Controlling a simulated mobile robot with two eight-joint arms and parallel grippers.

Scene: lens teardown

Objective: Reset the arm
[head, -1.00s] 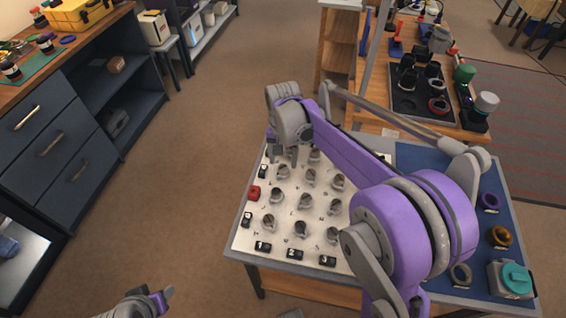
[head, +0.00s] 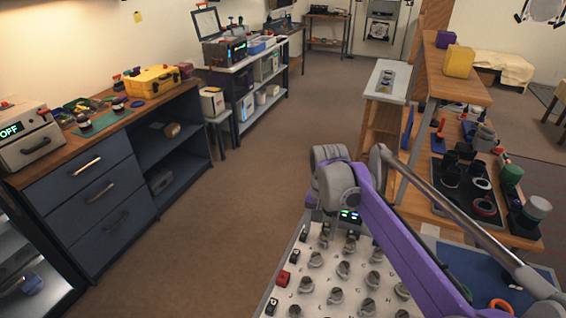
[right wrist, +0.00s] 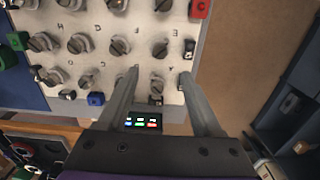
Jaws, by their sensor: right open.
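My right gripper (head: 328,238) is over the far left part of a white panel (head: 312,262) with rows of grey knobs, its jaws pointing down. In the right wrist view its two fingers (right wrist: 160,76) are spread apart with nothing held between them. Knobs show beyond and between the fingers, and I cannot tell whether the fingers touch any. The purple right arm (head: 395,235) stretches from the lower right across the panel and hides part of it. My left gripper is out of view.
A small lit display (head: 350,215) shows near the panel's far edge. A red block (head: 283,278) is on the panel's left side. Right stands a wooden workbench (head: 420,172) with a black tray (head: 462,205). Dark drawers (head: 95,190) stand left. The floor between is clear.

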